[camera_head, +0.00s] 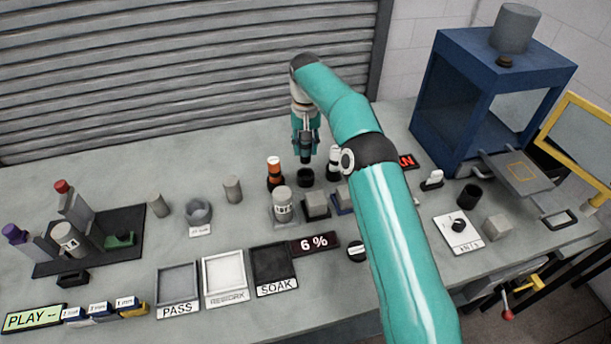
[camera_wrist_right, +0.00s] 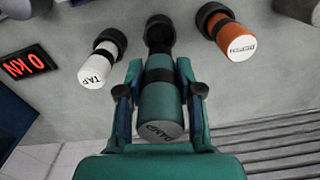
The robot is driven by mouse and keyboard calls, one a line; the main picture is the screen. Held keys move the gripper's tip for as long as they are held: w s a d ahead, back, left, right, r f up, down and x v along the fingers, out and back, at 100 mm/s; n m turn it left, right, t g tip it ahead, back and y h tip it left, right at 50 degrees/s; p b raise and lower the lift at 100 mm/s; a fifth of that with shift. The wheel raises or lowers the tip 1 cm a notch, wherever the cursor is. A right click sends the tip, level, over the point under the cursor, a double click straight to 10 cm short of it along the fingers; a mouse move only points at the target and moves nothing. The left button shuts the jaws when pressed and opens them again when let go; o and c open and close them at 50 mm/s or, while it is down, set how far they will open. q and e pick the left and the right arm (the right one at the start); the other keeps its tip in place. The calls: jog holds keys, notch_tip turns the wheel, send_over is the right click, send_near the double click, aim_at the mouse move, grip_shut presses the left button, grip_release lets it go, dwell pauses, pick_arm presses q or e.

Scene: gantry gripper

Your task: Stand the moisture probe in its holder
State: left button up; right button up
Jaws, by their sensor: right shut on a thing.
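In the head view my right gripper (camera_head: 305,148) points down, with the probe's dark lower part (camera_head: 306,157) below the fingers. An empty black round holder (camera_head: 305,177) stands on the bench just below the probe, with a small gap seen between them. In the wrist view this holder (camera_wrist_right: 160,28) lies beyond the probe's far end, nearly in line. My left gripper is out of view.
An orange DEPTH probe (camera_head: 274,168) and a white TAP probe (camera_head: 333,160) stand in black holders on either side. Grey blocks (camera_head: 316,205) and a weight-like cylinder (camera_head: 283,203) stand in front. A blue frame machine (camera_head: 440,110) is at right.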

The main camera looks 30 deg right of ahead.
notch_tip(320, 180, down, 7)
jog(key=shift+f+p, duration=0.2)
jog(key=shift+p, duration=0.2)
jog(key=shift+f, duration=0.4)
jog(key=shift+f, duration=0.1)
jog(key=o, duration=1.2)
jog(key=shift+c, duration=0.2)
notch_tip(320, 180, up, 12)
jog(key=shift+r+p, duration=0.1)
jog(key=shift+p, duration=0.3)
jog(key=shift+s, duration=0.1)
